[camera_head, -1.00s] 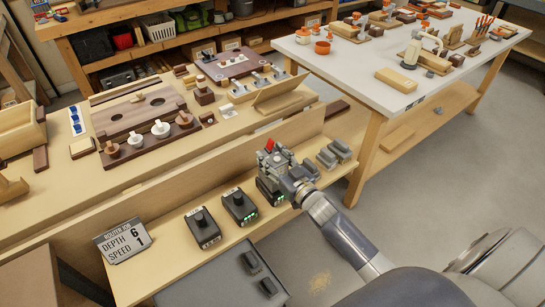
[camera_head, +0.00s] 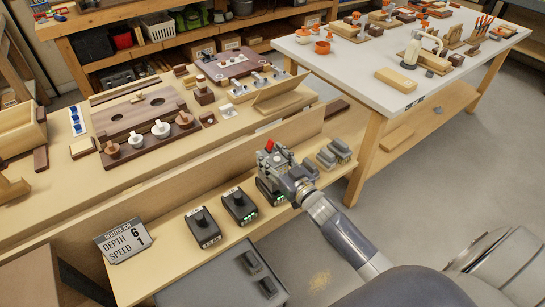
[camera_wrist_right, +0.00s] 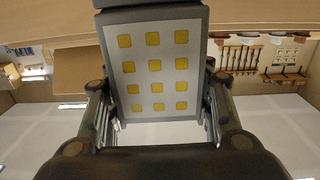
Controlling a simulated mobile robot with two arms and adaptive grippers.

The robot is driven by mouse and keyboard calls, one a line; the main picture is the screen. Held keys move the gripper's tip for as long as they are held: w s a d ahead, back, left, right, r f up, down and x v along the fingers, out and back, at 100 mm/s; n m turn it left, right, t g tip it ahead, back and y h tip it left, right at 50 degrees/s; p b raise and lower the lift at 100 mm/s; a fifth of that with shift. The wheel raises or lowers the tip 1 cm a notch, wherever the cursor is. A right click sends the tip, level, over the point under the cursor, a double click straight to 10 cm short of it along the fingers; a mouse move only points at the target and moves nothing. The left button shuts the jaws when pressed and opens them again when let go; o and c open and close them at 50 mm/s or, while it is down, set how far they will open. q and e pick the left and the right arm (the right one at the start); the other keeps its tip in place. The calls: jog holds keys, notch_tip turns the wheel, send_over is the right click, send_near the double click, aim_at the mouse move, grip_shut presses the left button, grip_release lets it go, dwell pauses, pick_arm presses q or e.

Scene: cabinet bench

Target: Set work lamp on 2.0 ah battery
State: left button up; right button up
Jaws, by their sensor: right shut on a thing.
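The work lamp (camera_wrist_right: 154,75) fills the middle of the right wrist view, its pale panel showing rows of yellow squares. My right gripper (camera_head: 282,172) is shut on it, with a finger on each side in the wrist view. In the head view the lamp is mostly hidden by the gripper. Directly under the gripper stands a black battery (camera_head: 270,193) with green lights; whether the lamp touches it cannot be told. Two more black batteries, the middle one (camera_head: 239,207) and the left one (camera_head: 204,229), stand on the same shelf. Their labels are too small to read. My left gripper is not in view.
A depth and speed sign (camera_head: 123,241) stands at the shelf's left end. Grey blocks (camera_head: 333,155) lie right of my gripper. A wooden ledge (camera_head: 190,180) rises behind the batteries. A grey case (camera_head: 225,281) is in front of the shelf.

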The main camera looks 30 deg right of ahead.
aim_at(280, 168)
jog(key=shift+r, duration=0.1)
dwell(0.3)
jog(key=shift+f+b, duration=0.3)
jog(key=shift+f, duration=0.3)
dwell(0.3)
jog(key=o, duration=1)
jog(key=shift+f, duration=0.15)
jog(key=shift+s, duration=0.15)
jog(key=shift+s+d+p, duration=0.15)
jog(key=shift+s+p, duration=0.6)
jog(key=shift+s, duration=0.55)
jog(key=s+p, duration=0.1)
jog(key=s, duration=0.1)
jog(key=s+p, duration=0.1)
jog(key=s, duration=0.2)
jog(key=s+p, duration=0.1)
jog(key=s, duration=0.2)
jog(key=shift+d, duration=0.4)
